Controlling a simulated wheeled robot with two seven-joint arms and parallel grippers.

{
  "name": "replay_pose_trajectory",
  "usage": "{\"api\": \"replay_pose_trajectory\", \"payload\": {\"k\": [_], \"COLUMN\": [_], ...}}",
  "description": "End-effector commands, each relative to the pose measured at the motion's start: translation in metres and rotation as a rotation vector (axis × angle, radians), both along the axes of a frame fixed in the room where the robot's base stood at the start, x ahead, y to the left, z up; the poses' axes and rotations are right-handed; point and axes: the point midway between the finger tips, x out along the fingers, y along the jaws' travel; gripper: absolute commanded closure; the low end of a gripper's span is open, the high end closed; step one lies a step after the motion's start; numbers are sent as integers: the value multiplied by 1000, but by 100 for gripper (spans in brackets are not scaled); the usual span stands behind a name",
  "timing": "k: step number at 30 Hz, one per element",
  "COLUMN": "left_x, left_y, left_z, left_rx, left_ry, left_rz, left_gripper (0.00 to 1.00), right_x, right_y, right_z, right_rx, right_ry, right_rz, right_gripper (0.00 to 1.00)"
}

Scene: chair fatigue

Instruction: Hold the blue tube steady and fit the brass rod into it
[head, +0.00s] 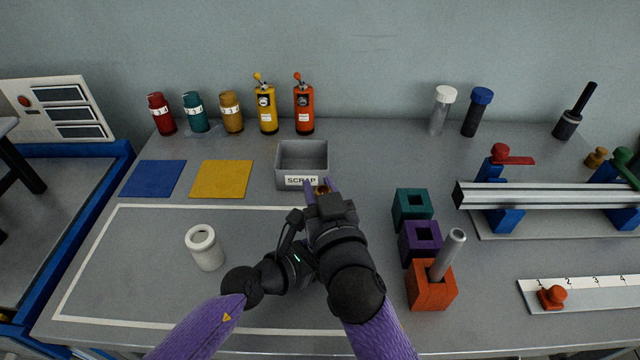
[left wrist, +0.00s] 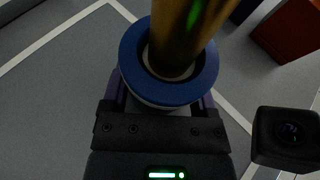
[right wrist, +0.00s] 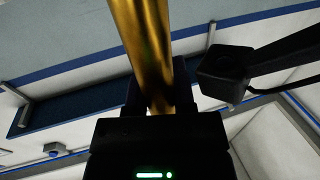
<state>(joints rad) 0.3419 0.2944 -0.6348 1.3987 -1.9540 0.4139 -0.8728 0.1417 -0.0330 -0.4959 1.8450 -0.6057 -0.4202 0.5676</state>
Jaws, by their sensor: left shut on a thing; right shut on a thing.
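The blue tube (left wrist: 132,68) shows in the left wrist view as a thick blue ring with a pale inner edge. My left gripper (left wrist: 164,100) is shut on it. The brass rod (left wrist: 188,28) comes down to the tube's mouth, and its end appears inside the ring. I cannot tell how deep it sits. In the right wrist view my right gripper (right wrist: 152,104) is shut on the brass rod (right wrist: 146,40). In the head view only a bit of brass shows between the purple fingers of the right gripper (head: 322,188). The tube is hidden there behind my arms.
A grey scrap bin (head: 302,160) stands just beyond the grippers. Teal, purple (head: 420,242) and orange blocks stand to the right, a grey rod (head: 450,252) in the orange one. A white cup (head: 205,248) stands left. The white-outlined mat area around it is clear.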

Motion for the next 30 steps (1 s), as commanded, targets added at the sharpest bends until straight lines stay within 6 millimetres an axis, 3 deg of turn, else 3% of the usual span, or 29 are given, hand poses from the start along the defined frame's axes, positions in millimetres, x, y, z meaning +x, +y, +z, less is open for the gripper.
{"api": "replay_pose_trajectory", "payload": {"k": [23,24,28,30], "left_x": [0,0,0,0], "left_y": [-1,-1,-1,-1], "left_z": [0,1,1,1], "left_rx": [-2,-2,-2,-2], "left_ry": [-1,-1,0,-1], "left_rz": [-2,-2,-3,-3], "left_gripper": [87,87,87,87], "right_x": [0,0,0,0], "right_y": [0,0,0,0], "right_z": [-17,-17,-18,-18], "right_rx": [-1,-1,-1,-1], "right_ry": [1,1,2,2], "right_rz": [-1,-1,0,1], "right_gripper": [100,60,32,27]}}
